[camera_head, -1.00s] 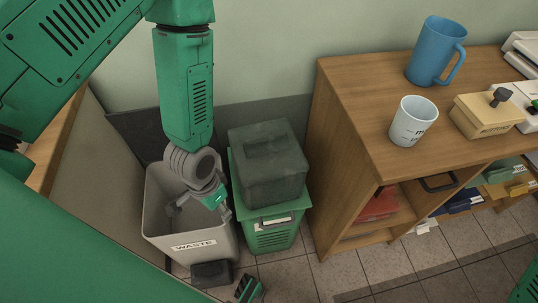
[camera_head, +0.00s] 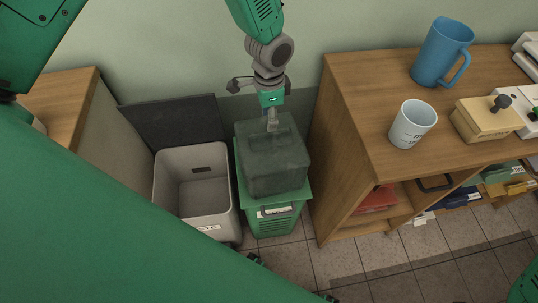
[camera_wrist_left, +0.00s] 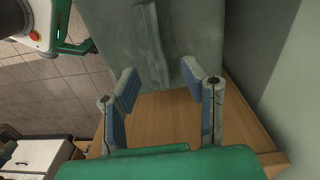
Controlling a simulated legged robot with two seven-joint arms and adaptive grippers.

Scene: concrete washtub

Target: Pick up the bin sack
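The bin sack (camera_head: 272,165) is a dark grey-green, block-shaped bag with a raised handle strip on top. It sits upright on a green bin (camera_head: 275,221). My left gripper (camera_head: 271,112) is over the sack's far top side in the head view. In the left wrist view its two blue-padded fingers (camera_wrist_left: 162,88) are spread apart. The sack (camera_wrist_left: 190,40) and its handle strip show beyond them, with nothing held between. Whether a fingertip touches the sack cannot be told. My right gripper is not visible.
An empty grey waste bin (camera_head: 222,216) stands left of the green bin, with a dark panel (camera_head: 175,122) behind it. A wooden shelf unit (camera_head: 335,160) stands close on the right, bearing a blue jug (camera_head: 441,53) and a white mug (camera_head: 413,124).

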